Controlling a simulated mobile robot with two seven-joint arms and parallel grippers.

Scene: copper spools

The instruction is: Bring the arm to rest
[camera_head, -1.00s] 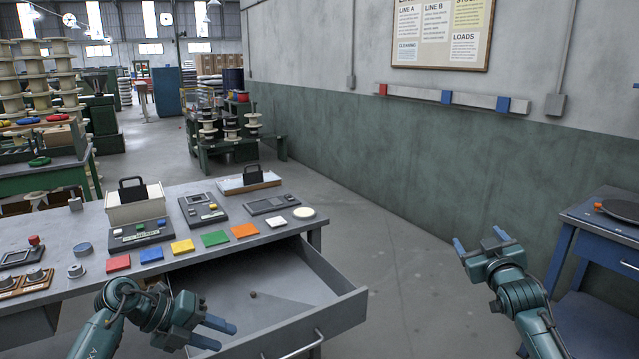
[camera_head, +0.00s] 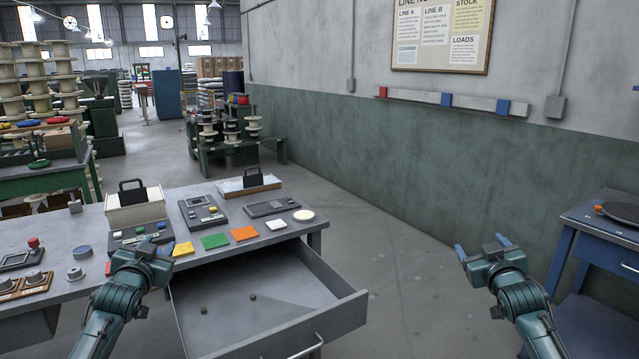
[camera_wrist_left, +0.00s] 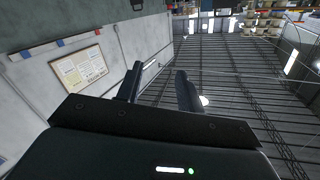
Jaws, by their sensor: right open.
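My left gripper (camera_head: 156,240) is raised in front of the grey table (camera_head: 345,218), at its front edge, pointing away from me. In the left wrist view its two dark fingers (camera_wrist_left: 160,88) stand apart with nothing between them, against the wall and roof. It hides part of the row of coloured tiles. My right gripper (camera_head: 482,246) is open and empty over bare floor, between the table and the blue bench at the right.
The table's drawer (camera_head: 345,312) stands open, with two small brown pieces (camera_head: 252,297) inside. Yellow, green and orange tiles (camera_head: 243,233) lie along the table's front. A blue bench (camera_head: 600,222) stands at the right. The floor between is clear.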

